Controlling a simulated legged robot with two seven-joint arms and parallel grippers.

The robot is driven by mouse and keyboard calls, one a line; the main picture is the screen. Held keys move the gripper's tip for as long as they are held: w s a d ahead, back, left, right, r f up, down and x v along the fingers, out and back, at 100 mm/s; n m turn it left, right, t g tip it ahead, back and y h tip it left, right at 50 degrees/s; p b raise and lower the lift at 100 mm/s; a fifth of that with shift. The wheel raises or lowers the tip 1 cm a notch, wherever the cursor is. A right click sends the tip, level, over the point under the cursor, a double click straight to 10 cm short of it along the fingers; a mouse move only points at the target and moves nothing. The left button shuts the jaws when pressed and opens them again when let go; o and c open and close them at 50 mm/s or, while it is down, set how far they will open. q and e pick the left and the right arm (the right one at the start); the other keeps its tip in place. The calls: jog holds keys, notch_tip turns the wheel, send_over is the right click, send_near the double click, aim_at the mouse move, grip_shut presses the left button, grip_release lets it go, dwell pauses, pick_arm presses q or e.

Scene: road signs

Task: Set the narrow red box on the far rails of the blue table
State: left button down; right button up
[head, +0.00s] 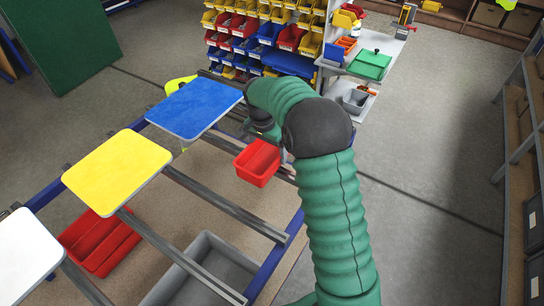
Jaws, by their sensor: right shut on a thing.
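The narrow red box (257,163) is an open bin with a divider, near the right end of the far rails (224,142). My right gripper (282,153) is shut on its right side and mostly hidden behind my green arm. The box looks roughly level; I cannot tell whether it touches the rails. The blue table (269,268) has a blue frame with grey rails across it. My left gripper is not in view.
Blue (195,107), yellow (117,170) and white (22,257) panels lie along the table's left side. A wider red bin (100,242) and a grey bin (208,268) sit lower, among the rails. Shelves of coloured bins (262,38) stand behind.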

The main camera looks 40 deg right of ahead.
aim_at(274, 159)
jog(key=shift+s+d+f, duration=0.55)
jog(key=shift+s+d, duration=0.25)
jog(key=f, duration=0.2)
jog(key=shift+w+a+f+p, duration=0.2)
jog(key=shift+a+f+p, duration=0.1)
jog(key=shift+f+p, duration=0.05)
jog(key=o, duration=1.1)
jog(key=shift+o, duration=0.4)
jog(key=shift+s+d, duration=0.1)
